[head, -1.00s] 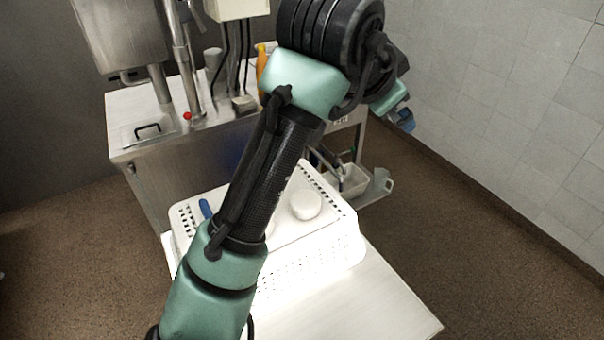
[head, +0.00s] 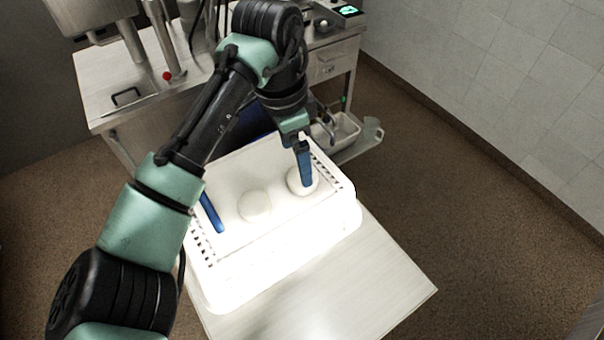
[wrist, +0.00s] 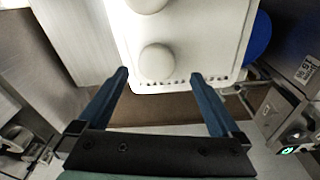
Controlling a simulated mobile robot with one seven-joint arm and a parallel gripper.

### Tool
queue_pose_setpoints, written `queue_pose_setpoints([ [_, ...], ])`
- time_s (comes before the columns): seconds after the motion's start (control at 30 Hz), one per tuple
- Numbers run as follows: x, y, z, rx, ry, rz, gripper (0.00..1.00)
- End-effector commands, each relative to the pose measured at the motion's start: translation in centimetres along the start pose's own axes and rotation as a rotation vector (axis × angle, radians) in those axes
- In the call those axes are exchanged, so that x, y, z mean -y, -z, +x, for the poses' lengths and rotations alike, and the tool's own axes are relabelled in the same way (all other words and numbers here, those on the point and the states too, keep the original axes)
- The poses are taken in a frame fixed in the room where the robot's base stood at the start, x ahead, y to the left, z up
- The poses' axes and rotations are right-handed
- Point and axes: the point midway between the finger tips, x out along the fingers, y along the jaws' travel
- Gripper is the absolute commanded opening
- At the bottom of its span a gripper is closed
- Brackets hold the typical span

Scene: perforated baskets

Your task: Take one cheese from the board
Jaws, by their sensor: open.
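Two round white cheeses lie on the white board (head: 239,174), which rests on the white perforated basket. The nearer cheese (head: 254,206) is near the middle; the other cheese (head: 299,190) is at the right, partly hidden by my gripper (head: 304,178). In the wrist view my gripper (wrist: 159,76) is open, with blue fingers spread and nothing between them. One cheese (wrist: 157,62) appears just beyond the fingertips, centred between them, near the board's edge. The second cheese (wrist: 147,3) is cut off at the top of the wrist view.
The perforated basket (head: 285,258) stands on a pale table (head: 385,285). A steel counter (head: 112,112) with equipment stands behind, and a tray (head: 345,130) sits beyond the basket.

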Motion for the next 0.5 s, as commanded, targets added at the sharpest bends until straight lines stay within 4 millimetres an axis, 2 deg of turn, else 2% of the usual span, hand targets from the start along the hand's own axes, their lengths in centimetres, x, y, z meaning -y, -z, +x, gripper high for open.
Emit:
queue_pose_setpoints([
  [0.3, -0.6, 0.3, 4.1, 0.0, -0.002, -0.002, 1.0],
  [0.5, -0.5, 0.2, 5.0, -0.001, 0.0, -0.001, 1.0],
])
